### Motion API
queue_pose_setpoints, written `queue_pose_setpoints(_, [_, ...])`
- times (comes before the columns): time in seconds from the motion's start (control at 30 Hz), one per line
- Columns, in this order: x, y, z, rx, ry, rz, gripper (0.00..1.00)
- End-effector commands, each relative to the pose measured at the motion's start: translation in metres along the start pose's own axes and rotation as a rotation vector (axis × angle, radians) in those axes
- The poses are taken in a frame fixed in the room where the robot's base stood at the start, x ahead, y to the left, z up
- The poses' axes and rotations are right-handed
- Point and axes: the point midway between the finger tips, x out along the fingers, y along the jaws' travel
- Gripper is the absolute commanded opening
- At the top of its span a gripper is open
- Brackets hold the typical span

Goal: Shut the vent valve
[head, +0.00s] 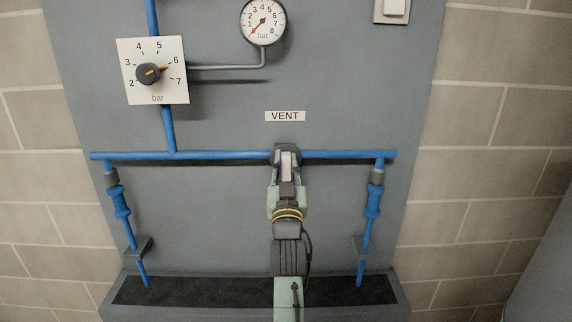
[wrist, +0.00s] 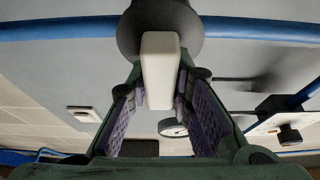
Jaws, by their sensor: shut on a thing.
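The vent valve sits on the horizontal blue pipe just under the VENT label (head: 285,116). Its dark round body (wrist: 160,28) and pale lever (wrist: 160,70) show clearly in the wrist view. In the head view the lever (head: 286,163) runs down the picture, crosswise to the pipe. My gripper (head: 286,178) reaches up from below with its fingers on both sides of the lever. In the wrist view my gripper (wrist: 160,92) is shut on the lever's lower part. The fingers hide part of the valve in the head view.
A pressure gauge (head: 263,21) hangs above, its needle at the low end. A regulator dial (head: 149,73) at upper left points near 6. Blue couplings hang left (head: 121,203) and right (head: 373,202) of my arm. A dark ledge (head: 205,291) juts out below.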

Motion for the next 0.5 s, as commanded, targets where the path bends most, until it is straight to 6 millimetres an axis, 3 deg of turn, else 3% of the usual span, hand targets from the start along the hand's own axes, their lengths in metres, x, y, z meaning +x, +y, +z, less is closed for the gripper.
queue_pose_setpoints(0.5, [-0.0010, -0.0009, 0.0019, 0.180, 0.002, 0.071, 0.00])
